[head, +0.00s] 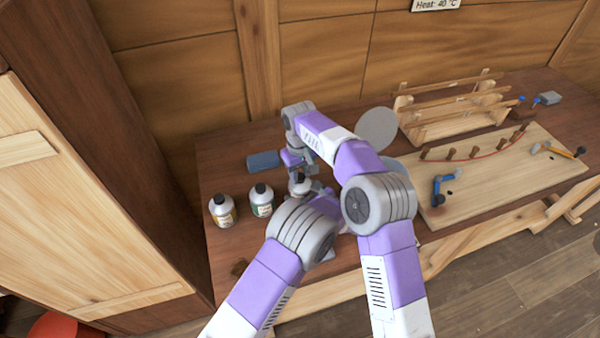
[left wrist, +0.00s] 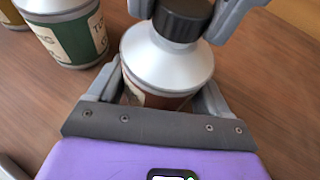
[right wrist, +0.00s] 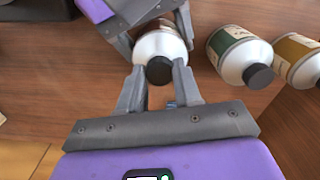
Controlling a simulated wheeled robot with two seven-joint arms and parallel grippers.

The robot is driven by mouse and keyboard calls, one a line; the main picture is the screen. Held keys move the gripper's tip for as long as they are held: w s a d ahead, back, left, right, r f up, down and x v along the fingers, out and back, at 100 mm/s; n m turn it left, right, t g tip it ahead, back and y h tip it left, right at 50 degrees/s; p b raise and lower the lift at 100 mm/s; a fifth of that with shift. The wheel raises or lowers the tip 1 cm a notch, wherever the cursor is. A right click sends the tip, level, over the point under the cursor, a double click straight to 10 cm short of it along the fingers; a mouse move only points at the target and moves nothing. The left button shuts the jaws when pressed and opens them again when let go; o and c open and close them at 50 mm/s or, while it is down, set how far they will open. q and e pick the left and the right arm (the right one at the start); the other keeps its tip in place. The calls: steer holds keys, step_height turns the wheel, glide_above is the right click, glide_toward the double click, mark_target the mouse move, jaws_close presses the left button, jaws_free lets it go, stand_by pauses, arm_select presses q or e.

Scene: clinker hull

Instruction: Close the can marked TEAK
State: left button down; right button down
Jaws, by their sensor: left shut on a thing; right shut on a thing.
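A can with a silver-grey shoulder (left wrist: 165,58), a dark red-brown label and a black cap (left wrist: 183,18) stands on the bench. Its label's wording cannot be read. My left gripper (left wrist: 160,88) is shut around the can's body from the side. My right gripper (right wrist: 159,78) comes from above and is shut on the cap, one finger on each side. The cap sits at the can's neck; whether it is fully tight cannot be told. In the head view the can (head: 299,187) is partly hidden by my arms.
A can with a green label (head: 262,201) and one with a yellow label (head: 223,211), both black-capped, stand to the left. A blue-grey cylinder (head: 263,160) lies behind. A pale board with tools (head: 495,195) and a wooden rack (head: 450,112) are at the right.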

steer(key=c, duration=0.7)
jaws_free()
steer(key=shift+r, duration=0.1)
step_height(320, 180, up, 7)
steer(key=shift+r, duration=0.2)
arm_select(q)
jaws_free()
steer(key=shift+d+r, duration=0.1)
